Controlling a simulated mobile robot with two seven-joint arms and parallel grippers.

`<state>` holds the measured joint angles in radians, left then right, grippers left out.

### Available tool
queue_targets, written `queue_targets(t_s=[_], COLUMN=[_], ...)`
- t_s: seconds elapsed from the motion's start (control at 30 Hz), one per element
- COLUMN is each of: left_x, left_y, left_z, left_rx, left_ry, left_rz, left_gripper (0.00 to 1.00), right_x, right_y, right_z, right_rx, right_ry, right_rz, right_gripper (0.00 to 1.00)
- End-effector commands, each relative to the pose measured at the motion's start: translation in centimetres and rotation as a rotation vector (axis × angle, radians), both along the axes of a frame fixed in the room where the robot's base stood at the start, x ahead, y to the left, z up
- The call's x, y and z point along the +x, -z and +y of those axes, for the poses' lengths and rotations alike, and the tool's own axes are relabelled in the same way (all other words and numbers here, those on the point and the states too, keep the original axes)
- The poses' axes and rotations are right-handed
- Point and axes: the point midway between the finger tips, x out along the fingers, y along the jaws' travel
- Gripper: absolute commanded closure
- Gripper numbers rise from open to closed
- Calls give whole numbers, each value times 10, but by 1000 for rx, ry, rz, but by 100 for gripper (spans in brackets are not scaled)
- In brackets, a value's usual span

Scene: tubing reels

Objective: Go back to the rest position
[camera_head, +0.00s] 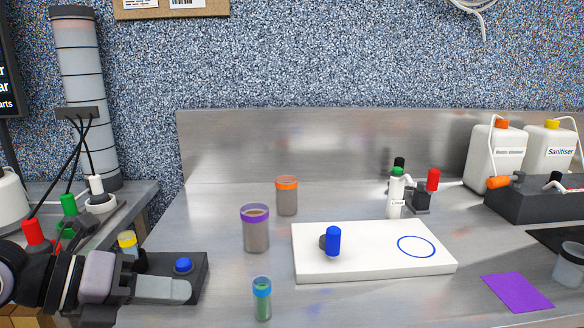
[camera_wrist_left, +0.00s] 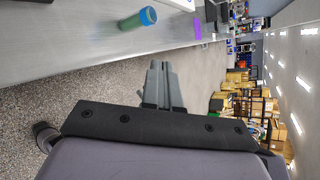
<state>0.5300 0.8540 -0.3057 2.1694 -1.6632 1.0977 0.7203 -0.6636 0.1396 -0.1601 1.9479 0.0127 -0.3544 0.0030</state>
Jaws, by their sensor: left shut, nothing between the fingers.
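My left gripper (camera_head: 186,291) is at the lower left of the head view, in front of a dark block with a blue button. Its fingers are shut with nothing between them. In the left wrist view the closed fingers (camera_wrist_left: 163,84) point away over the floor, beside the bench edge. A small vial with a blue cap and green contents (camera_head: 262,299) stands on the bench to the right of the gripper, apart from it. It also shows in the left wrist view (camera_wrist_left: 138,19). My right gripper is in neither view.
A white board (camera_head: 370,262) with a blue-capped item (camera_head: 333,241) and a blue ring lies mid-bench. Jars with purple (camera_head: 255,228) and orange (camera_head: 287,196) lids stand left of it. A purple square (camera_head: 517,292) lies at right. Bottles (camera_head: 496,155) stand at the back right.

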Motion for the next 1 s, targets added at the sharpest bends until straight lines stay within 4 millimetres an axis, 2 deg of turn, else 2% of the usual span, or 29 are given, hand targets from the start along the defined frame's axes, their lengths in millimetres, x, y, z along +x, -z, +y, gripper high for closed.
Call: queue_targets(t_s=[0.03, 0.1, 0.2, 0.27, 0.4, 0.57, 0.67, 0.77, 0.87, 1.0], left_x=[-7, -15, -23, -26, -22, -7, 5, 13, 15, 3], left_y=[-5, -20, -43, -56, -80, -83, -68, -39, 1, 70], left_z=[-16, -34, -47, -49, -36, -1, 27, 55, 79, 103], left_rx=[-111, -276, -516, -659, -981, -1306, -1472, -1604, -1692, -1734], left_ry=[32, 63, 67, 50, -53, -273, -458, -676, -917, -1274], left_rz=[-1, -10, -15, -9, 15, 82, 142, 223, 323, 492], left_gripper=[100, 100, 100, 100, 100, 100, 100, 100, 100, 100], right_x=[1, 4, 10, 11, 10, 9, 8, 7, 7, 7], right_y=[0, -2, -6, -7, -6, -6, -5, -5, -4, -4], right_z=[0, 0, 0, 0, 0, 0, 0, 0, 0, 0], right_rx=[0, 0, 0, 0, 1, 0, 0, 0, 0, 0], right_ry=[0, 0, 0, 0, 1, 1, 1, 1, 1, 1], right_rz=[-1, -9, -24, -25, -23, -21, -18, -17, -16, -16], right_gripper=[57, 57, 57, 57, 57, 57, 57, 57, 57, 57])
